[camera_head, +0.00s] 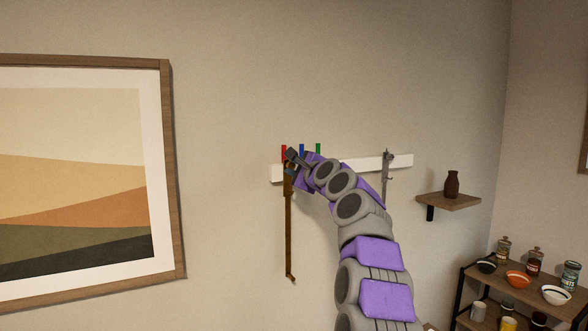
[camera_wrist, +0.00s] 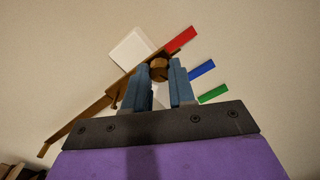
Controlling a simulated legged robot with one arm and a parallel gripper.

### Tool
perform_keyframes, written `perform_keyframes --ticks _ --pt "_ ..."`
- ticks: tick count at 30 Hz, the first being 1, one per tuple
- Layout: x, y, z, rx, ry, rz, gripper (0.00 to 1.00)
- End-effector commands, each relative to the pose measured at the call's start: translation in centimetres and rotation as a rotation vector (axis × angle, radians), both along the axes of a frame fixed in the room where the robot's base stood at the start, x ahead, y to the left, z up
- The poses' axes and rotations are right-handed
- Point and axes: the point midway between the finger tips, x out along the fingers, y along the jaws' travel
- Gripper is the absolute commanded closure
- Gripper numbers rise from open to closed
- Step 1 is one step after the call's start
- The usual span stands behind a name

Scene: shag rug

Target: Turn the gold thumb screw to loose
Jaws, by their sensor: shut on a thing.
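A gold caliper-like tool (camera_head: 288,235) hangs upright on the wall at the left end of a white rail (camera_head: 345,168). In the wrist view the tool (camera_wrist: 85,121) runs diagonally from lower left to upper right. Its round gold thumb screw (camera_wrist: 158,65) shows between the fingertips of my gripper (camera_wrist: 159,76). The blue-grey fingers stand on both sides of the screw and are shut on it. In the head view my gripper (camera_head: 291,166) is at the tool's upper part and hides the screw.
Red (camera_head: 284,153), blue (camera_head: 301,150) and green (camera_head: 318,149) markers stick up along the rail near my gripper. A silver tool (camera_head: 386,180) hangs at the rail's right. A small shelf (camera_head: 448,202) with a brown vase is farther right. A framed picture (camera_head: 174,170) hangs left.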

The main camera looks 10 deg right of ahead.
Motion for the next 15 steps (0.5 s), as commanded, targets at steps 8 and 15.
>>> perform_keyframes --ticks 8,15 --pt "0.24 -0.03 -0.72 -0.228 -0.062 0.002 1.00" --pt "0.30 -0.08 -0.78 -0.446 -0.133 0.002 1.00"
